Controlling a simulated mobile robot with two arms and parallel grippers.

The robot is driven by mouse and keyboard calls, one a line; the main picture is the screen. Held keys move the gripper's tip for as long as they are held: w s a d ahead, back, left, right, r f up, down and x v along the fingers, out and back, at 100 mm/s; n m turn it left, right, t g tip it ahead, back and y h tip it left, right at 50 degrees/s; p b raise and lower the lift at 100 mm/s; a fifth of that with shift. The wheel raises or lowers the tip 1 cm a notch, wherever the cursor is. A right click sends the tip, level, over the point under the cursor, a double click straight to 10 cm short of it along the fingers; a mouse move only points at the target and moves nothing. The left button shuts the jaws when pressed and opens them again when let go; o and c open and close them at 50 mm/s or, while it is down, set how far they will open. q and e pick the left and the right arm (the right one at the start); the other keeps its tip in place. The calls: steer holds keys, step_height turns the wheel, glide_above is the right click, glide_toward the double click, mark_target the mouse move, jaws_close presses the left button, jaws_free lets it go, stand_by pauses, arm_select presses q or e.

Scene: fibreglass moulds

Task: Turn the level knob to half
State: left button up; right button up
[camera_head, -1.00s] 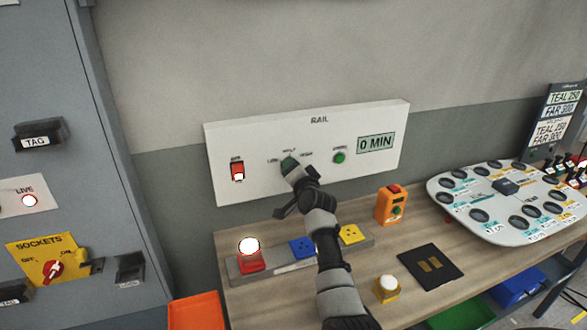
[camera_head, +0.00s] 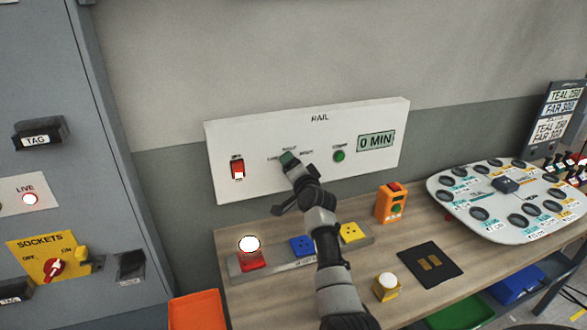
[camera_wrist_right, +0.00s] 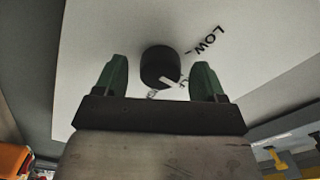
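The level knob shows in the right wrist view as a dark round knob (camera_wrist_right: 158,62) with a white pointer mark on its lower right edge. The word LOW is printed on the white panel to its upper right; another label is partly hidden below it. My right gripper (camera_wrist_right: 160,78) is open, with one green finger on each side of the knob and visible gaps between. My left gripper is out of view.
The panel also carries a red switch (camera_head: 237,169), a green button (camera_head: 339,156) and a display (camera_head: 376,141) reading 0 MIN.

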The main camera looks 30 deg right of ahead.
steer(key=shift+s, duration=0.15)
steer(key=b+v, duration=0.2)
steer(key=v, duration=0.8)
steer(key=shift+s, duration=0.25)
steer(key=shift+a, duration=0.15)
